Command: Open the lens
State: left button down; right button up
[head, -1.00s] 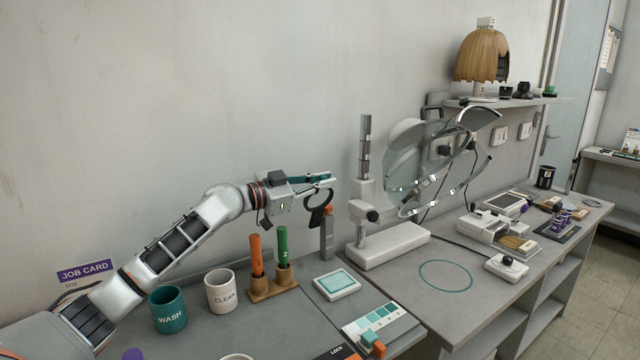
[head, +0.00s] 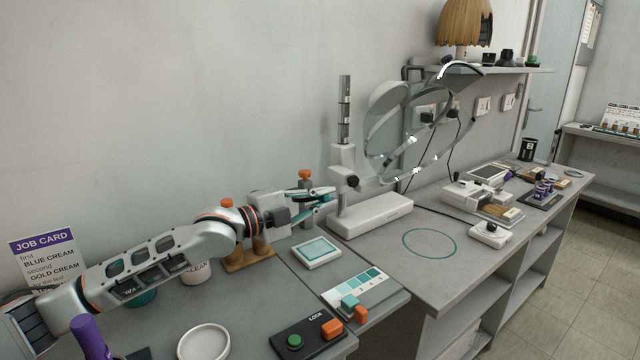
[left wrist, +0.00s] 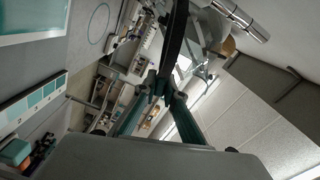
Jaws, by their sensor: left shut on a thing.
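My left gripper (head: 328,193) reaches in from the left, beside a short grey post (head: 305,212) with an orange knob (head: 305,175). In the left wrist view, its teal fingers (left wrist: 160,88) are closed on a dark curved strip (left wrist: 172,45), which may be part of the lens. In the head view, I cannot make out this dark piece at the fingertips. A white stand (head: 370,214) with a post stands just behind the gripper. Large clear discs (head: 395,130) with bright rims rise to its right; I cannot tell whether they are the lens. My right gripper is not in view.
A pale teal-topped pad (head: 317,252), a shade card (head: 357,290) and a black switch box (head: 308,338) lie in front. A white round dish (head: 203,342) and a cup (head: 196,272) are near my arm.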

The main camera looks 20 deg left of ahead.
pick_arm(q)
jog(key=shift+s+d+f+m, duration=0.1)
jog(key=shift+d+f+m, duration=0.05)
jog(key=shift+f+m, duration=0.75)
jog(key=shift+s+d+f+m, duration=0.15)
jog(key=shift+f+m, duration=0.45)
jog(key=shift+f, duration=0.6)
jog(key=shift+w, duration=0.1)
jog(key=c, duration=2.1)
grip_release()
jog(key=shift+v, duration=3.75)
